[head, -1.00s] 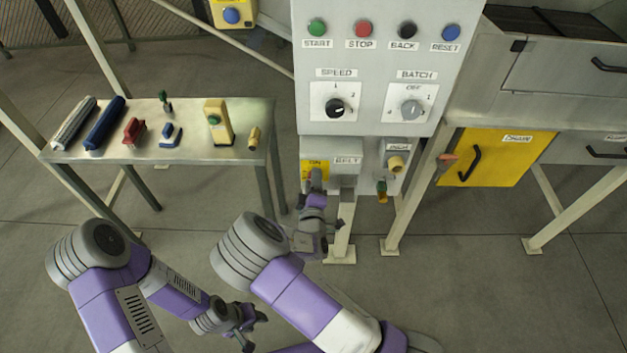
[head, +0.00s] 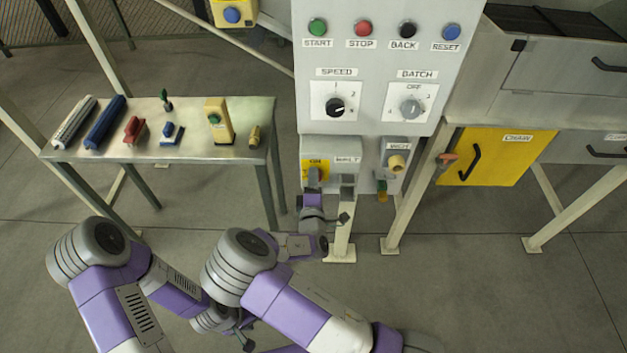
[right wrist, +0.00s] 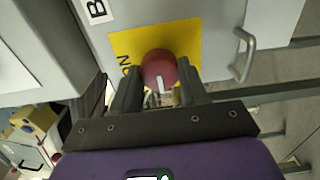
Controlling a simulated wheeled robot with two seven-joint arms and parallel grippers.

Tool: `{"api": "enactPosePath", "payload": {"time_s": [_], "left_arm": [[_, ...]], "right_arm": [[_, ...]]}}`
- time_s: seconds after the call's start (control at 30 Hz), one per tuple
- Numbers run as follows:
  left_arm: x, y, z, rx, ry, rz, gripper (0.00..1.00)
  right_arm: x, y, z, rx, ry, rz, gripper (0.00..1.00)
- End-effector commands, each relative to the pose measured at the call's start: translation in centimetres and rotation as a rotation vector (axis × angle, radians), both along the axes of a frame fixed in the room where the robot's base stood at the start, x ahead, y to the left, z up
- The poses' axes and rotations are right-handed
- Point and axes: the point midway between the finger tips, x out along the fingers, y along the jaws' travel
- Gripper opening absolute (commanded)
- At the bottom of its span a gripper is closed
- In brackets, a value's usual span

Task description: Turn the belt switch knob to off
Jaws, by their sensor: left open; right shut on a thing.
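The belt switch is a red knob (right wrist: 158,70) on a yellow plate (right wrist: 200,42) in the right wrist view. A white mark on the knob points down toward my gripper, and a partly hidden ON label is left of it. My right gripper (right wrist: 156,90) is shut on the knob, a finger on each side. In the head view, my right gripper (head: 314,182) is at the yellow plate (head: 311,164) below the control panel and hides most of the knob. My left gripper (head: 246,334) is open, low in the head view, away from the switch.
A metal handle (right wrist: 244,54) stands close to the yellow plate. The control panel (head: 372,60) with buttons and dials is above. A side table (head: 190,148) with several tools is at left, and a yellow door (head: 510,165) is at right.

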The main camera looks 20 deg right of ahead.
Motion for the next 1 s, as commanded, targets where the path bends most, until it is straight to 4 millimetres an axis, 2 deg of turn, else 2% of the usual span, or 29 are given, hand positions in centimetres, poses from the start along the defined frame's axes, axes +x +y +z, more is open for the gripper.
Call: {"api": "enactPosePath", "payload": {"time_s": [0.13, 0.17, 0.3, 0.33, 0.67, 1.0], "left_arm": [[0.0, 0.0, 0.0, 0.0, 0.0, 0.0, 0.43], [0.0, 0.0, 0.0, 0.0, 0.0, 0.0, 0.43], [0.0, 0.0, 0.0, 0.0, 0.0, 0.0, 0.43], [0.0, 0.0, 0.0, 0.0, 0.0, 0.0, 0.43], [0.0, 0.0, 0.1, 0.0, 0.0, 0.0, 0.43], [0.0, 0.0, 0.7, 0.0, 0.0, 0.0, 0.43]], "right_arm": [[0.0, 0.0, 0.0, -0.004, 0.002, 0.0, 0.13], [0.0, 0.0, 0.0, -0.004, 0.002, 0.0, 0.45], [0.0, 0.0, 0.0, -0.003, 0.002, 0.0, 0.67], [0.0, 0.0, 0.0, -0.003, 0.002, 0.0, 0.69], [-0.4, 0.1, 0.0, -0.001, 0.001, 0.001, 0.69], [-5.5, 1.6, 0.1, -0.004, 0.002, 0.002, 0.69]]}}
